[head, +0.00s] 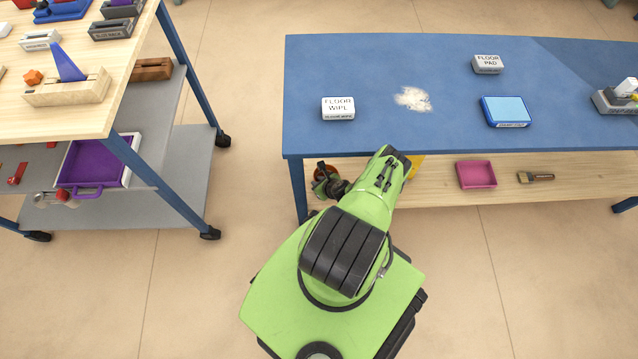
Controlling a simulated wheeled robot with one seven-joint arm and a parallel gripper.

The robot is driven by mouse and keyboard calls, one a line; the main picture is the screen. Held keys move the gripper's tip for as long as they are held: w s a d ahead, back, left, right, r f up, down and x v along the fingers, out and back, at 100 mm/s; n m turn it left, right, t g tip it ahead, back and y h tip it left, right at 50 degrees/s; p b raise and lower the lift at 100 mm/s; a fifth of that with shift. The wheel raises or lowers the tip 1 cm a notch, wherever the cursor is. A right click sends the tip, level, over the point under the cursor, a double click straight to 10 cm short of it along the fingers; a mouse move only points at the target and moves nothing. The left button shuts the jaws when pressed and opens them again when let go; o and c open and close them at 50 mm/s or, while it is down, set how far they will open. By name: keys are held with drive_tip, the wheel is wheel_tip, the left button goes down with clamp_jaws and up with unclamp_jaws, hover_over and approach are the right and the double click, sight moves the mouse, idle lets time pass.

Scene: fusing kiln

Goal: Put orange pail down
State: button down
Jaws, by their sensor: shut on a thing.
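The orange pail (325,168) shows only in part, at the left end of the blue table's wooden lower shelf. The tabletop edge and my gripper hide much of it. My gripper (328,185) is dark and reaches in low under the table's front edge, shut on the pail. I cannot tell whether the pail's bottom touches the shelf or hangs above it. The wooden lower shelf (520,192) runs under the blue table (400,70).
A yellow thing (415,166) stands on the shelf partly behind my arm. A pink tray (476,175) and a brush (535,177) lie farther right. A blue table leg (298,190) is close left of my gripper. A wheeled cart (180,150) stands left.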

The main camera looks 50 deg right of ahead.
drive_tip(key=c, duration=1)
unclamp_jaws()
drive_tip(key=shift+s+f, duration=0.1)
drive_tip(key=shift+c, duration=0.2)
drive_tip(key=shift+r, duration=0.2)
drive_tip(key=p+v, duration=0.5)
drive_tip(key=v, duration=0.7)
drive_tip(key=shift+p, duration=0.35)
drive_tip(key=shift+f, duration=0.1)
